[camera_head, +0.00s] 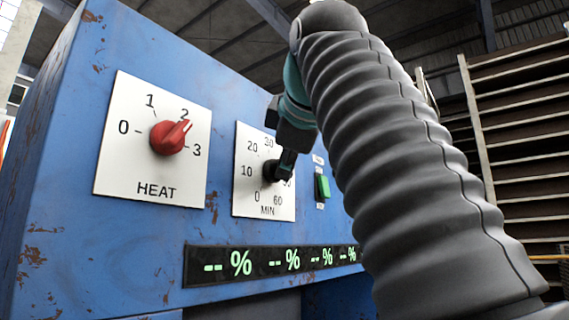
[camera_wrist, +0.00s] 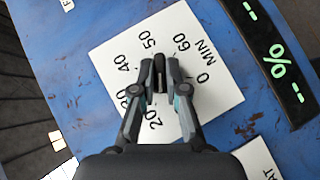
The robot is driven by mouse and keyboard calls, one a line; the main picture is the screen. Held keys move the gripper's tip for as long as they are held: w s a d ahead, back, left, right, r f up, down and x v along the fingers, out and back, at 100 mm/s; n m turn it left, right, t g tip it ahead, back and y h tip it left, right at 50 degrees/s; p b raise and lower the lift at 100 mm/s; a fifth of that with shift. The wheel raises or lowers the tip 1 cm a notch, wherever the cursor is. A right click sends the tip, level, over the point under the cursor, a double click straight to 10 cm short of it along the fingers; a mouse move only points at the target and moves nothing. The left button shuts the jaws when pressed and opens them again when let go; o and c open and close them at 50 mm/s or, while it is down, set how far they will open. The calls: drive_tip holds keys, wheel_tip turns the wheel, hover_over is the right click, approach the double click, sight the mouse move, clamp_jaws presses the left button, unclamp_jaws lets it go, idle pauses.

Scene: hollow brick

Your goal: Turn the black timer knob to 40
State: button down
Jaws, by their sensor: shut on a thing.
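The black timer knob (camera_head: 269,171) sits on a white dial plate marked MIN (camera_head: 246,200) on the blue panel. My gripper (camera_head: 285,166) reaches it from the right and hides part of it and the 40 mark. In the wrist view the knob (camera_wrist: 159,73) stands between the two fingertips of my gripper (camera_wrist: 160,82), which are shut on it. The dial plate (camera_wrist: 112,62) there shows 20, 30, 40, 50, 60 and 0, and the 10 is hidden. I cannot tell for sure which number the knob points to.
A green button (camera_head: 323,186) is close to my gripper on the right. A display strip (camera_head: 272,261) runs below. Shelves (camera_head: 518,130) stand at far right.

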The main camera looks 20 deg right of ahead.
drive_tip(key=shift+f, duration=0.1)
drive_tip(key=c, duration=1.2)
unclamp_jaws()
drive_tip(key=s+a, duration=0.1)
drive_tip(key=s, duration=1.2)
drive_tip(key=shift+a+r, duration=0.15)
drive_tip(key=shift+r, duration=0.1)
